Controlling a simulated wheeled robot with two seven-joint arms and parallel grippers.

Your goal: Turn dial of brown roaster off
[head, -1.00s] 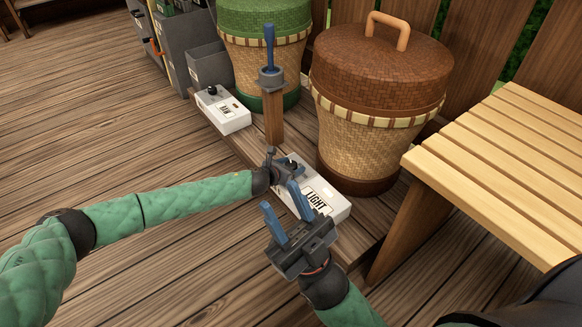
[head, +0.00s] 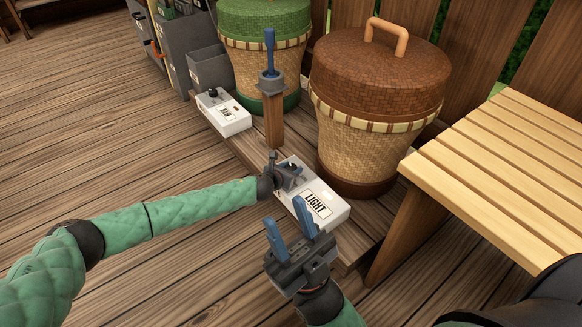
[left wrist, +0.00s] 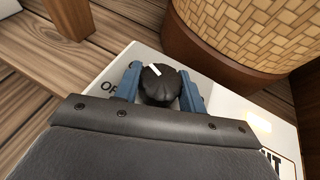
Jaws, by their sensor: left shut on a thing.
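The brown roaster (head: 372,150) is a woven basket with a brown tiled lid and a tan handle. A white control box (head: 335,212) marked LIGHT sits at its front left. The box's black dial (left wrist: 158,88) shows in the left wrist view, with its white mark pointing to the upper left. My left gripper (head: 289,172) is shut on the dial, with one blue finger on each side in the left wrist view (left wrist: 159,88). My right gripper (head: 287,226) is open and empty, in front of the box. Part of the OFF label is hidden by a finger.
A green roaster (head: 262,55) and its white control box (head: 224,112) stand farther back. A wooden post (head: 273,122) with a blue-handled tool in its holder rises behind the near box. A slatted bench (head: 500,170) is at the right. The floor at left is clear.

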